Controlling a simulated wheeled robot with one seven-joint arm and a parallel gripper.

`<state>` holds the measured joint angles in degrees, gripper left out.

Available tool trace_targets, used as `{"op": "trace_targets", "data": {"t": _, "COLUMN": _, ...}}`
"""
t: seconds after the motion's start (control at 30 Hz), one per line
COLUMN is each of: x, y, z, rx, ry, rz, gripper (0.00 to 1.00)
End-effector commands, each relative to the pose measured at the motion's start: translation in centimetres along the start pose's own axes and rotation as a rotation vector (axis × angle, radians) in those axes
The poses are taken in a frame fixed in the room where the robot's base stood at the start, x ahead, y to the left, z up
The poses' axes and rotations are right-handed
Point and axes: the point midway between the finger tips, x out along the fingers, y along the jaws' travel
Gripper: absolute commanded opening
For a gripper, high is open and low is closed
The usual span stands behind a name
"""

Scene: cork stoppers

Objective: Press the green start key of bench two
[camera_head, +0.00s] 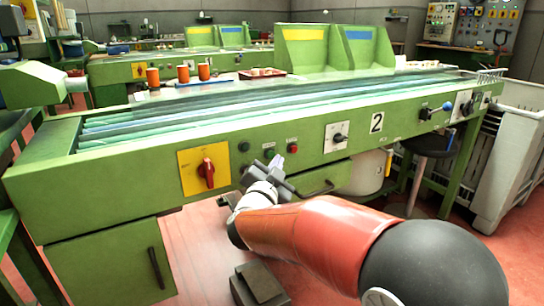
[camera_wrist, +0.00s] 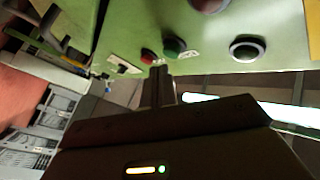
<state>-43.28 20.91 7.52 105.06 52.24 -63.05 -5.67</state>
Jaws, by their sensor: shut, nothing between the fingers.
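Bench two (camera_head: 90,190) is a long green bench with a white "2" plate (camera_head: 376,122) on its front. In the wrist view the green key (camera_wrist: 174,47) sits on the bench front between a red button (camera_wrist: 148,56) and a black-ringed button (camera_wrist: 247,48). My gripper (camera_head: 277,161) is shut and empty, in front of the bench face. In the wrist view its fingertips (camera_wrist: 158,70) appear just below the green and red buttons; I cannot tell whether they touch anything.
A yellow plate with a red rotary switch (camera_head: 206,172) is left of my gripper. The red button also shows in the head view (camera_head: 292,148), right of my gripper. A switch plate (camera_head: 337,136) and a blue-knobbed lever (camera_head: 446,106) are farther right. A drawer handle (camera_head: 318,188) is below.

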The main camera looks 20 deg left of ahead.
Motion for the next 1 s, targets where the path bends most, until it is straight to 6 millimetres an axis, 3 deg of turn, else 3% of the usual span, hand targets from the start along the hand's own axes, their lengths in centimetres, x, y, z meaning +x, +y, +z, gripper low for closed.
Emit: {"op": "trace_targets", "data": {"t": 1.0, "x": 0.86, "y": -0.64, "z": 0.62, "rx": 0.000, "ry": -0.001, "rz": 0.000, "gripper": 0.00}}
